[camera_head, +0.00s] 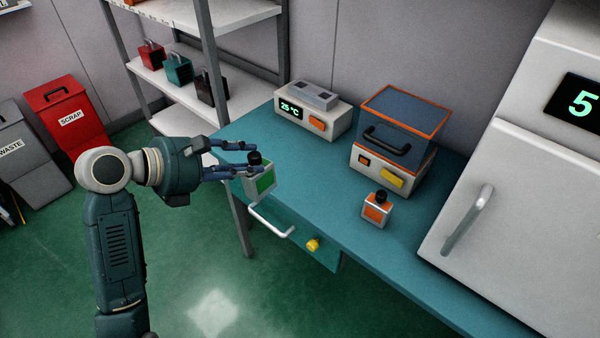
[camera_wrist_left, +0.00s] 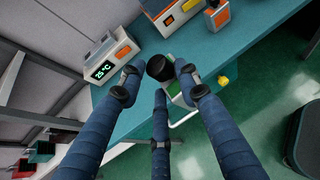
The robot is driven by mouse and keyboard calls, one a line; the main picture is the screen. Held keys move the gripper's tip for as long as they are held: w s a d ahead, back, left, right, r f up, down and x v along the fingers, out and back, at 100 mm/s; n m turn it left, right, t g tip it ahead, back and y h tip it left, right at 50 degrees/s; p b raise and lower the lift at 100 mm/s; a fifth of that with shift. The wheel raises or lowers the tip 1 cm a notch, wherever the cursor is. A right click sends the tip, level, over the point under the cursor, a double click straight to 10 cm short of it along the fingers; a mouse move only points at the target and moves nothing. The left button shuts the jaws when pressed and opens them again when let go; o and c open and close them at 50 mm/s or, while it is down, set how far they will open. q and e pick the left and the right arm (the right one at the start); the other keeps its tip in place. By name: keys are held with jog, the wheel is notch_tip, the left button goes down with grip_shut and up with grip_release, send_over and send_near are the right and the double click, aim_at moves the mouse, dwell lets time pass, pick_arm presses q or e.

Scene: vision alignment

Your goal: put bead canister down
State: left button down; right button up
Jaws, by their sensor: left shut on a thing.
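My left gripper (camera_head: 254,157) is shut on a small canister (camera_head: 262,184) with a grey body, a green label and a black cap. Its fingers close around the cap and neck from the left. The canister looks roughly upright at the bench's front edge, above the drawer handle; I cannot tell whether it touches the bench. In the left wrist view its black cap (camera_wrist_left: 160,68) shows between the fingers, which hide much of the body. A similar canister with an orange label (camera_head: 376,209) stands on the teal bench (camera_head: 325,195). My right gripper is not in view.
A heater block reading 25 °C (camera_head: 313,111) and a blue-topped box unit (camera_head: 397,128) stand along the bench's back. A large white cabinet (camera_head: 490,190) is at right. The drawer handle (camera_head: 268,222) sticks out in front. Bench space between the canisters is clear.

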pick_arm(q)
jog(key=w+d+r+b, duration=0.1)
jog(key=w+d+r, duration=0.2)
jog(key=w+d, duration=0.45)
jog(key=w+d+r+b, duration=0.2)
jog(key=w+d, duration=0.5)
jog(key=d, duration=0.1)
notch_tip(320, 180, down, 20)
jog(key=p, duration=0.2)
jog(key=shift+w+m, duration=0.4)
jog(key=shift+w, duration=0.05)
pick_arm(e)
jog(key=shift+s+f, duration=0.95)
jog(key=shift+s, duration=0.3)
pick_arm(q)
jog(key=shift+a+r, duration=0.1)
jog(key=shift+r, duration=0.05)
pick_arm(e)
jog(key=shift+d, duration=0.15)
pick_arm(q)
jog(key=c, duration=1.2)
grip_release()
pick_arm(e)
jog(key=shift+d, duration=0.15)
